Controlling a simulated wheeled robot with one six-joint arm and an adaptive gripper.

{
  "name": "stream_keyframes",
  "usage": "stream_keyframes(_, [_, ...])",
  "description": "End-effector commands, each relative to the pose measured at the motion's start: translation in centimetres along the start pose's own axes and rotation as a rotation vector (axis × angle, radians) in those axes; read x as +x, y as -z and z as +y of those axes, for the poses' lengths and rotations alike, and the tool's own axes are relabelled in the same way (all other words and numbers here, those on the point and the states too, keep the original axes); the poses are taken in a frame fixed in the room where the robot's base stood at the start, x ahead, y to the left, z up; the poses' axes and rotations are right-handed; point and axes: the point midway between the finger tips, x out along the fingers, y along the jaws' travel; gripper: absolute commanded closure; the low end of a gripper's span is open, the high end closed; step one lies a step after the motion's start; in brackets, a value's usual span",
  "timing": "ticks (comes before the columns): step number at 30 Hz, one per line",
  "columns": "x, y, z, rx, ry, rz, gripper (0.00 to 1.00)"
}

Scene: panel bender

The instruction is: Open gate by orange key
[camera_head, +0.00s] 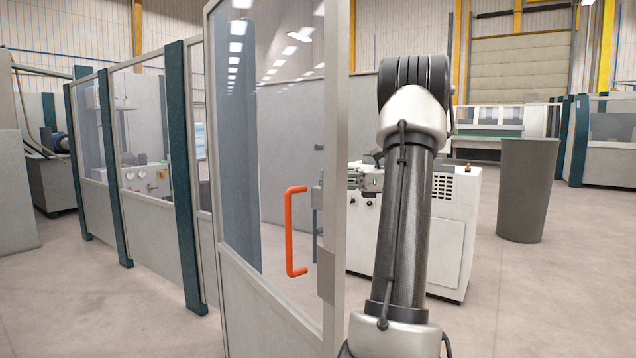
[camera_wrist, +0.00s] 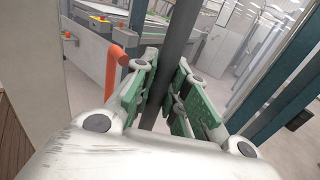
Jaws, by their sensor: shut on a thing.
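The gate (camera_head: 336,90) is a tall light-grey frame with a clear pane, standing close in front of me in the head view. An orange U-shaped handle (camera_head: 289,232) shows upright against its pane. The orange handle also appears in the wrist view (camera_wrist: 113,70), just left of my fingers and outside them. My gripper (camera_head: 352,180) is at the gate's right edge, partly hidden by the frame. In the wrist view my gripper (camera_wrist: 165,95) has its green-padded fingers shut on a dark upright bar (camera_wrist: 178,40). I cannot tell whether this bar belongs to the gate. No separate orange key is seen.
Fence panels with dark teal posts (camera_head: 184,170) run to the left. A white machine cabinet (camera_head: 455,225) stands behind my arm. A grey bin (camera_head: 526,190) stands to the right. The floor at the lower right is clear.

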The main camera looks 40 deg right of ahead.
Motion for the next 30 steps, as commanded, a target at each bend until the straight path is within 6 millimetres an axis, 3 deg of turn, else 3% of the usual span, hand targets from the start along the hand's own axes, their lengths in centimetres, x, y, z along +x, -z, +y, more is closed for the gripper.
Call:
stream_keyframes(17, [-0.9, 0.07, -0.66, 0.003, -0.002, 0.002, 1.0])
stream_keyframes(18, [-0.9, 0.06, -0.66, 0.003, -0.002, 0.002, 0.82])
stream_keyframes(21, [-0.87, 0.04, -0.68, 0.003, -0.002, 0.002, 0.63])
stream_keyframes(30, [-0.8, -0.03, -0.75, 0.001, 0.0, 0.001, 0.63])
